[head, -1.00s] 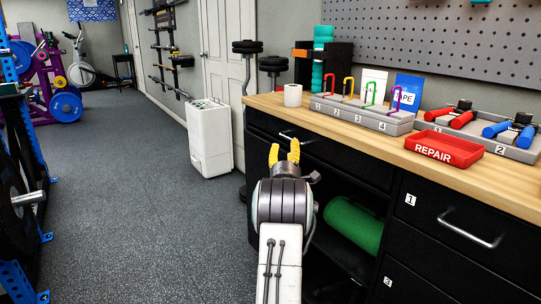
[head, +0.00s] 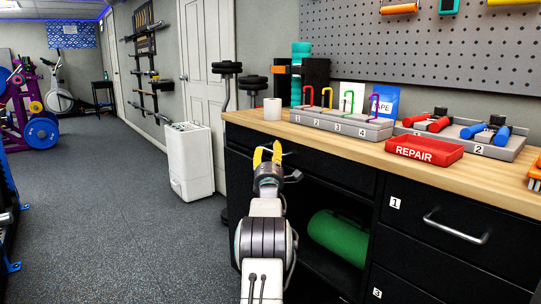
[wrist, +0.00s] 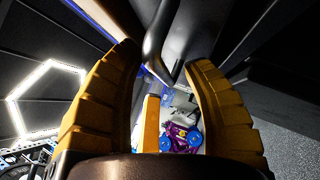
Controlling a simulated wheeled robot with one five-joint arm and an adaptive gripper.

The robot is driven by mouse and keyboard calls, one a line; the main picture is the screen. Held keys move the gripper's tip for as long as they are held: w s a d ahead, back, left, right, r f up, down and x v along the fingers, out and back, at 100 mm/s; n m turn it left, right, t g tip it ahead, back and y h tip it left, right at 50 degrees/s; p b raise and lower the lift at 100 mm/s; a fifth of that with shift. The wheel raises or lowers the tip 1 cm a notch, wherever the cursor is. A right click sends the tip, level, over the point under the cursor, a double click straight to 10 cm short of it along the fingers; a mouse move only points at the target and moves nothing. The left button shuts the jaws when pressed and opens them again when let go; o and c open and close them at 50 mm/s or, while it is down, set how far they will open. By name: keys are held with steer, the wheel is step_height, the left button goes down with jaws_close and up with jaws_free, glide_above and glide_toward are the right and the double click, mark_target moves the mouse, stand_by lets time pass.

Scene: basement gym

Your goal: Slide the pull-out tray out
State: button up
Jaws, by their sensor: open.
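The black pull-out tray front (head: 335,176) sits under the wooden top, above the open shelf space, and looks flush with the workbench. Its handle is mostly hidden behind my gripper in the head view. In the wrist view a dark grey handle bar (wrist: 158,42) runs near and between the fingertips. My gripper (head: 267,153), with yellow fingers, is open at the tray front. The fingers (wrist: 165,65) stand apart on either side of the bar; I cannot tell whether they touch it.
Numbered drawers (head: 455,228) are at the right. A green roll (head: 338,238) lies in the open shelf. The wooden top (head: 350,148) carries a red REPAIR tray (head: 425,150) and a white paper roll (head: 272,109). A white unit (head: 190,160) stands left; the floor there is clear.

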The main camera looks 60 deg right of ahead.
steer(key=shift+w+d+r, duration=0.25)
steer(key=shift+d, duration=0.2)
stand_by(0.3)
jaws_close()
stand_by(0.4)
